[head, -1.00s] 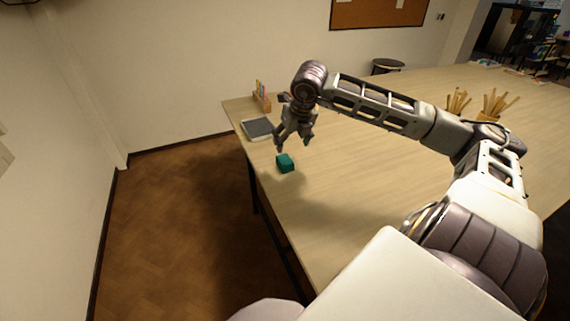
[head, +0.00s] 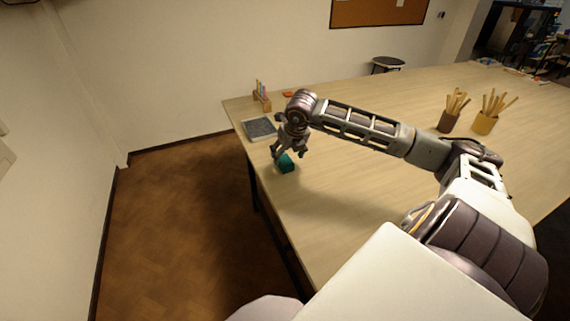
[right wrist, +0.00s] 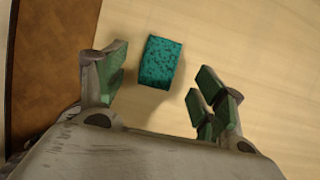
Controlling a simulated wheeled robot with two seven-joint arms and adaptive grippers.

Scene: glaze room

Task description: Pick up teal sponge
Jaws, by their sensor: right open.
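The teal sponge (head: 286,165) is a small block lying on the wooden table near its left edge in the head view. It also shows in the right wrist view (right wrist: 161,62), speckled and resting on the bare table top, with the open fingers on either side of its near end. My left gripper is not in view.
A grey flat tray (head: 259,128) and a small wooden rack (head: 263,97) with coloured sticks stand behind the gripper. Two pots of wooden tools, one brown (head: 449,122) and one yellow (head: 484,123), stand at the right. The table (head: 350,205) is otherwise clear around the sponge.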

